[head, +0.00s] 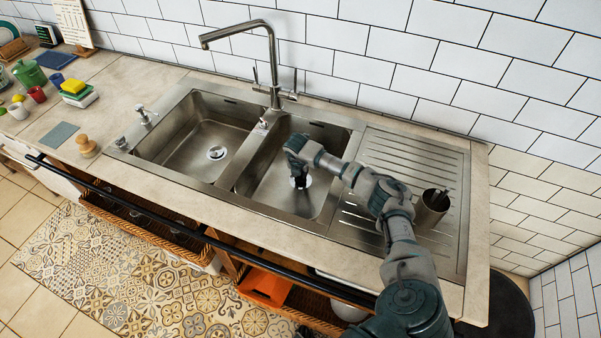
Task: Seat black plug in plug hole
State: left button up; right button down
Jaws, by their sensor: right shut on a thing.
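My right gripper (299,171) reaches down into the right-hand sink basin (272,190). It is shut on the black plug (299,183), a small dark piece at its fingertips. The plug is over or at the pale round drain area (306,181) in the basin floor. I cannot tell whether the plug touches the hole or is held just above it, as the gripper covers most of it. The left basin (180,140) has its own round drain (217,152) in view. My left gripper is not in view.
A tall tap (272,62) stands behind the basins, and a divider separates them. A dark metal cup (431,208) stands on the ribbed drainboard (420,160) at the right. A black rail (200,235) runs along the counter front. Several small items crowd the left counter.

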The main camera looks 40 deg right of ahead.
dwell(0.9)
jog(key=shift+f, duration=0.9)
jog(key=c, duration=1)
grip_release()
jog(key=v, duration=1.1)
jog(key=shift+s+a+r, duration=0.1)
jog(key=shift+a+r, duration=0.05)
jog(key=shift+r, duration=0.2)
